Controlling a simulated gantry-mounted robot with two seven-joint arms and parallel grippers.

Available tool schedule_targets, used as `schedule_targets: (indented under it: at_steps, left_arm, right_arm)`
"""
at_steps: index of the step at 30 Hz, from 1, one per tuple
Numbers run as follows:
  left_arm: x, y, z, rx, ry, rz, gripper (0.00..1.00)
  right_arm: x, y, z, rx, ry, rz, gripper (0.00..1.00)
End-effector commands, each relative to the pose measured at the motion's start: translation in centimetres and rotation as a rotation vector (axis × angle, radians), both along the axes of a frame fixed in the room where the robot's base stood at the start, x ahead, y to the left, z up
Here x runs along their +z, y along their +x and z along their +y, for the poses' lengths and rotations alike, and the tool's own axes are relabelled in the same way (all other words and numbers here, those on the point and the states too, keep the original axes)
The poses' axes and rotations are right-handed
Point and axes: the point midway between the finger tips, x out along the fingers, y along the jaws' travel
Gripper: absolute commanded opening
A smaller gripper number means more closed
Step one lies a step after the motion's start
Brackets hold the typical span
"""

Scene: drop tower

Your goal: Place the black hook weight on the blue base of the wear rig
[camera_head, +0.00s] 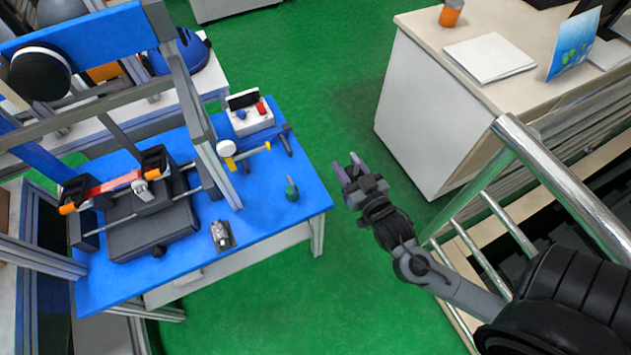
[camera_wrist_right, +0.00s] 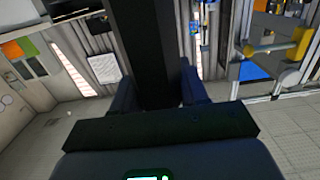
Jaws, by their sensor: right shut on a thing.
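My right gripper (camera_head: 350,172) is out over the green floor, to the right of the wear rig and apart from it. In the right wrist view, a black bar-like thing (camera_wrist_right: 148,45), which I take for the black hook weight, stands between the two fingers (camera_wrist_right: 158,88), and the gripper is shut on it. Its hook is not clear to see, and in the head view I cannot make out the weight. The blue base (camera_head: 262,212) of the wear rig is the broad blue top at the left, with bare blue near its front right. My left gripper is not in view.
A white cabinet (camera_head: 430,120) and a metal railing (camera_head: 560,180) stand at the right.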

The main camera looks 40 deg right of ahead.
Motion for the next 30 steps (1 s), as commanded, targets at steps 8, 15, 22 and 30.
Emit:
schedule_targets:
  at_steps: [8,15,22,30]
  left_arm:
    - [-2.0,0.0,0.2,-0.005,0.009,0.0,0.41]
    - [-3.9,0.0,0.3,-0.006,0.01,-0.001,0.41]
    - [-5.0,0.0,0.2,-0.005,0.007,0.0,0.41]
    - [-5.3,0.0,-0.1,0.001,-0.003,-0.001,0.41]
  right_arm:
    - [-2.4,3.7,0.6,0.0,0.001,-0.01,0.0]
    - [-4.9,7.9,1.3,0.0,0.0,-0.009,0.0]
    - [-6.4,10.5,1.8,0.0,0.001,-0.008,0.0]
    - [-7.0,11.3,1.9,0.0,0.0,-0.005,0.0]
